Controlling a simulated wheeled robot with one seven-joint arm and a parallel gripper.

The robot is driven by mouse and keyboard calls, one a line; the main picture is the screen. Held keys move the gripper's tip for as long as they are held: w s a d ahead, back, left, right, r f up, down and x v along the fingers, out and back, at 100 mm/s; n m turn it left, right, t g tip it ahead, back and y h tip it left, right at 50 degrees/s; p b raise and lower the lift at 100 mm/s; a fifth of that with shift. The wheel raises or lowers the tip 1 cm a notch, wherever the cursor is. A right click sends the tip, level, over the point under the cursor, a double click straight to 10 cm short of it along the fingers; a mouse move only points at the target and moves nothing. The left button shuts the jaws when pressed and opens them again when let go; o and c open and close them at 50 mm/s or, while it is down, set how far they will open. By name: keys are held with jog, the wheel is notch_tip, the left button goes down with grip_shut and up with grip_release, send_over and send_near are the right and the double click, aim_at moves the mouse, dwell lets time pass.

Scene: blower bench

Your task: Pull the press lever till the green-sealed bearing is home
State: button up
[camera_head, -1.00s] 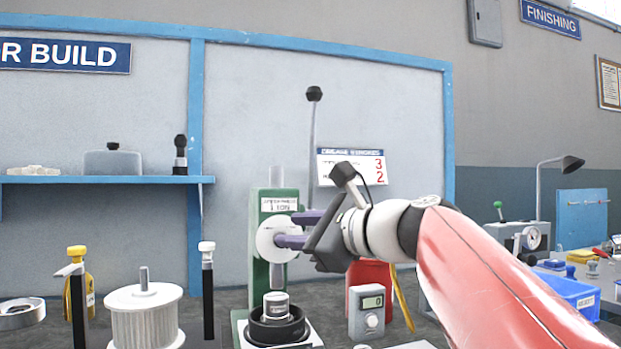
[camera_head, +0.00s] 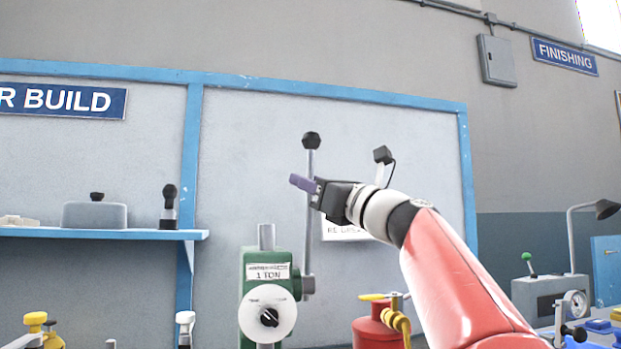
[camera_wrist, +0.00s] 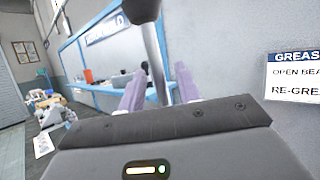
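The press (camera_head: 268,270) is a green column marked 1 TON with a white round hub on its front. Its lever (camera_head: 308,235) is a grey rod standing nearly upright with a black knob (camera_head: 311,140) on top. My gripper (camera_head: 302,184) is at the upper rod, just below the knob. In the wrist view the rod (camera_wrist: 157,55) runs between the two purple fingers (camera_wrist: 155,88), with a gap showing on each side, so the gripper looks open around it. The green-sealed bearing and the press base are below the head view's edge.
A red can (camera_head: 378,333) with a yellow handle stands right of the press. A blue shelf (camera_head: 100,234) on the left holds a grey box and a black-topped tool. A white sign (camera_head: 345,229) hangs behind my arm. The air around the lever's top looks clear.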

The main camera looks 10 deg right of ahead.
jog(key=shift+w, duration=0.1)
grip_shut()
dwell(1.4)
